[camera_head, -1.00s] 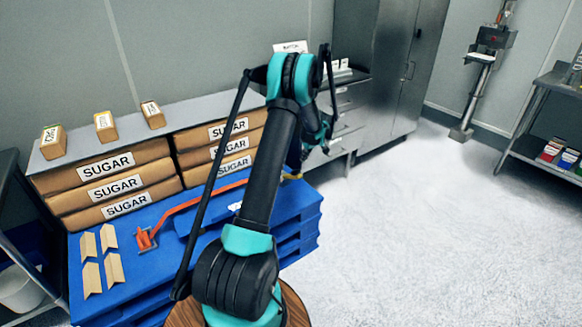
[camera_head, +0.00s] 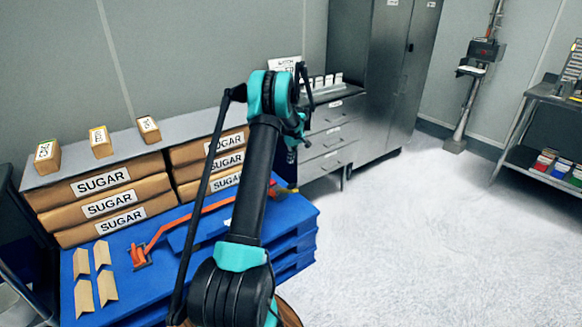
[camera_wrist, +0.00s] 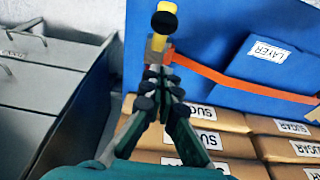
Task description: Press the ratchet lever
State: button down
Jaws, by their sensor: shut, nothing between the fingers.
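The ratchet lever (camera_wrist: 164,20) is a short yellow handle with a dark end. An orange strap (camera_wrist: 235,82) runs from the ratchet to the right.
Stacked sugar bags (camera_head: 108,205) lie behind the strap. A blue panel labelled LAYER (camera_wrist: 275,65) lies under it. A grey drawer cabinet (camera_head: 333,135) stands behind the pallet's right end. Open floor (camera_head: 410,230) lies to the right. Cardboard corner pieces (camera_head: 105,287) lie at left.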

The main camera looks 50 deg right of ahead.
jog(key=x, duration=0.8)
jog(key=shift+f, duration=0.1)
jog(key=f, duration=0.1)
jog(key=s+f, duration=0.1)
jog(key=f, duration=0.1)
jog(key=shift+s+a, duration=0.15)
jog(key=shift+s, duration=0.1)
jog(key=shift+s+f, duration=0.25)
jog(key=shift+f, duration=0.1)
jog(key=shift+s, duration=0.1)
